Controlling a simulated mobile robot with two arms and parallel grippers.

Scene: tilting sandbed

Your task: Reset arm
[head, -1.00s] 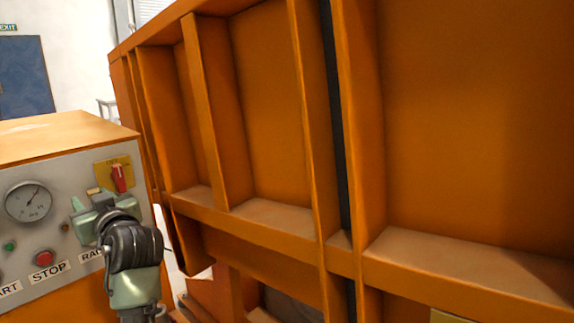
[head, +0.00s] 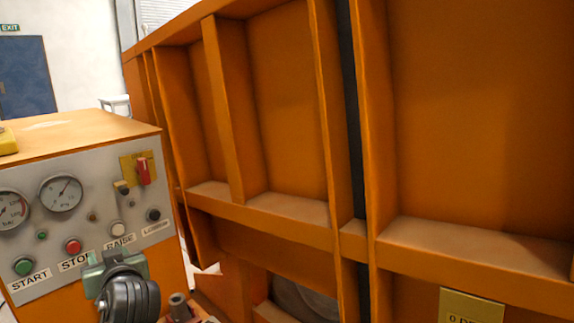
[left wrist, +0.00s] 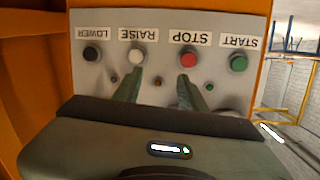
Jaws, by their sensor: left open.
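The grey control panel (head: 98,258) on the orange cabinet carries a green START button (head: 24,266), a red STOP button (head: 73,246), a white RAISE button (head: 117,229) and a black LOWER button (head: 153,215). A red lever (head: 143,171) stands on a yellow plate above them. My left gripper (head: 114,264) is below and in front of the RAISE label, apart from the buttons. In the left wrist view the panel is upside down, and the spread fingers of my left gripper (left wrist: 159,88) point at it with nothing between them. My right gripper is not in view.
The large orange ribbed sandbed wall (head: 480,130) fills the right side, close to the cabinet. Two dial gauges (head: 60,193) sit on the panel's left. A yellow object (head: 7,141) is on the cabinet top. A blue door (head: 25,78) is far behind.

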